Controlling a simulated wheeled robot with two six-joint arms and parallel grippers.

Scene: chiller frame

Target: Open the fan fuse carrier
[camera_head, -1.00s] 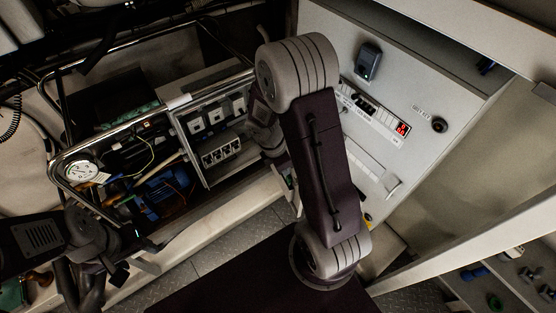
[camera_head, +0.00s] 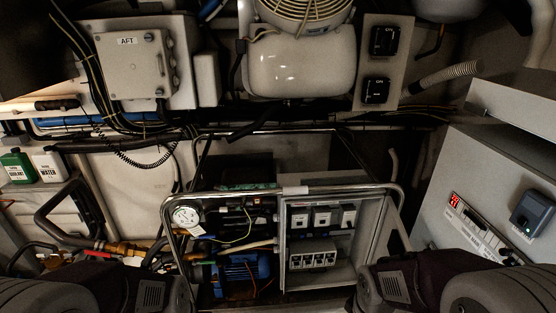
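An open grey electrical box (camera_head: 283,245) stands in the lower middle of the head view. Its upper row holds several pale, dark-fronted carriers: a left one (camera_head: 300,217), a middle one (camera_head: 321,216) and a right one (camera_head: 347,215). All look seated in line. Labels are too small to read, so I cannot tell which is the fan fuse carrier. A row of white switch-like units (camera_head: 313,256) sits below them. My two arms enter at the bottom left and bottom right, on either side of the box. Neither gripper's fingers show in the view.
A chrome tube frame (camera_head: 374,188) surrounds the box, with a round gauge (camera_head: 186,216) and a blue motor (camera_head: 240,272) to its left. An AFT box (camera_head: 130,62) and two black ON switches (camera_head: 377,91) are behind.

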